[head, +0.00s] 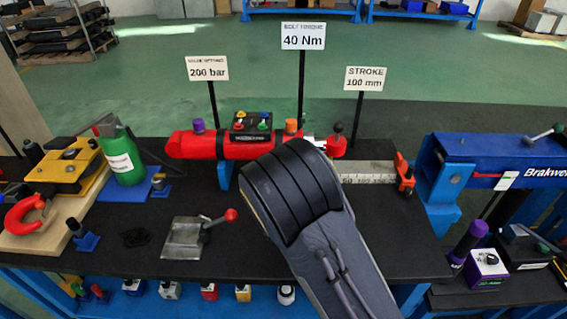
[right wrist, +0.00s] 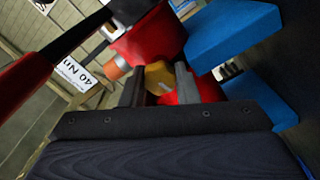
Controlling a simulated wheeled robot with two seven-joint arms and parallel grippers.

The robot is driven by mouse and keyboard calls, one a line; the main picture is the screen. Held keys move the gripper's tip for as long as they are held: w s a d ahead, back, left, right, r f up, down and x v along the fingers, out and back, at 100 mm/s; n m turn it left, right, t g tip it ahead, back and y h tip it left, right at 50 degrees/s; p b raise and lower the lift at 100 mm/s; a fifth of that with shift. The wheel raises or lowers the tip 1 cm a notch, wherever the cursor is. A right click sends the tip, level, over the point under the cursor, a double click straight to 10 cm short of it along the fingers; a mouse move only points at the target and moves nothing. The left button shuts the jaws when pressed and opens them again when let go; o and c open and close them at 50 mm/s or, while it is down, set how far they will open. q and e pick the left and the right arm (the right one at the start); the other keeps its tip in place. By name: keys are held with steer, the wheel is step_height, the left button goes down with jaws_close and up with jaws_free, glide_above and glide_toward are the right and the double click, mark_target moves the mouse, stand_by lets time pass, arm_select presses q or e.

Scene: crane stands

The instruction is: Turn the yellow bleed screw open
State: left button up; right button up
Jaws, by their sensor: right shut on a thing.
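The yellow bleed screw (right wrist: 158,76) shows in the right wrist view, on the end of the red cylinder (right wrist: 150,42). My right gripper (right wrist: 160,84) has one finger on each side of the screw and is shut on it. In the head view the red cylinder (head: 240,147) lies across blue supports, and my right arm covers its lower right part. The screw and the right fingertips are hidden there behind my arm. My left gripper is not in view.
A control box (head: 251,126) with coloured knobs sits on the cylinder. A ruler (head: 362,178) and blue Brakwell unit (head: 490,160) stand to the right. A red-knobbed lever plate (head: 186,239), green bottle (head: 121,160) and yellow clamp (head: 66,169) are left. Sign posts rise behind.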

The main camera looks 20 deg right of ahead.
steer(key=o, duration=1)
steer(key=shift+s, duration=0.1)
steer(key=shift+f, duration=0.1)
